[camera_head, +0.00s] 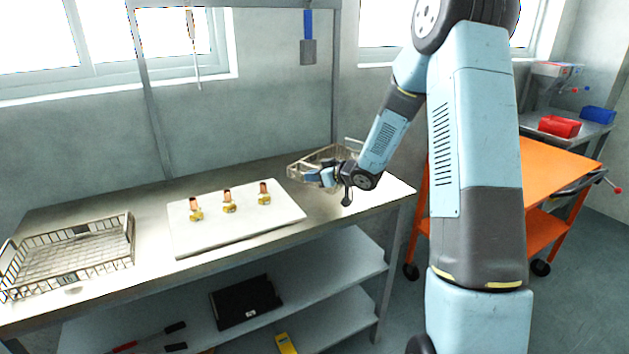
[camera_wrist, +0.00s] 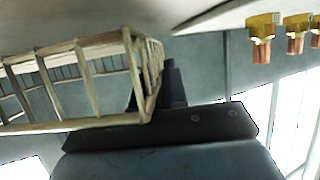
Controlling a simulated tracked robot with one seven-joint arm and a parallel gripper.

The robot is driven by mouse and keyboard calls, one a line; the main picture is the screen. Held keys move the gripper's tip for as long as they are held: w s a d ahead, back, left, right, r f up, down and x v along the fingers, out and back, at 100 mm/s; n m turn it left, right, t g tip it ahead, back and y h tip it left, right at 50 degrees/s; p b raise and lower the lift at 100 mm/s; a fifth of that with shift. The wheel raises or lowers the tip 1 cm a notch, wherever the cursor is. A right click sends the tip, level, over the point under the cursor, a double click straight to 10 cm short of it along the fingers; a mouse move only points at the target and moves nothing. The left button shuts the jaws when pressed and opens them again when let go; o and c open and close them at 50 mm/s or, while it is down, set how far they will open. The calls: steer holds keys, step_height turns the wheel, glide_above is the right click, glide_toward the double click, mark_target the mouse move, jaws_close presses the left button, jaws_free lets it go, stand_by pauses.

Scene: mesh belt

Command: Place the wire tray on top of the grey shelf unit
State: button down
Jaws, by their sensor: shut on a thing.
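A wire tray (camera_head: 305,163) with thin pale metal bars is at the far right end of the bench, partly hidden behind my gripper. My gripper (camera_head: 322,176) is shut on the tray's near side. In the wrist view the barred side of the tray (camera_wrist: 88,82) fills the left, with my gripper (camera_wrist: 160,88) at its corner. The tray appears raised over the bench top, but the gap is hard to judge. A second wire tray (camera_head: 123,255) rests on the bench at the far left. I cannot make out a separate grey shelf unit.
A white board (camera_head: 200,248) with several brass-and-copper fittings (camera_head: 229,207) lies mid-bench; fittings also show in the wrist view (camera_wrist: 262,28). The grey bench (camera_head: 150,205) has lower shelves holding a black case (camera_head: 245,303). A post (camera_head: 158,130) rises behind. An orange cart (camera_head: 550,172) stands right.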

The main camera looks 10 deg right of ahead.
steer(key=shift+f, duration=0.85)
steer(key=shift+f, duration=0.15)
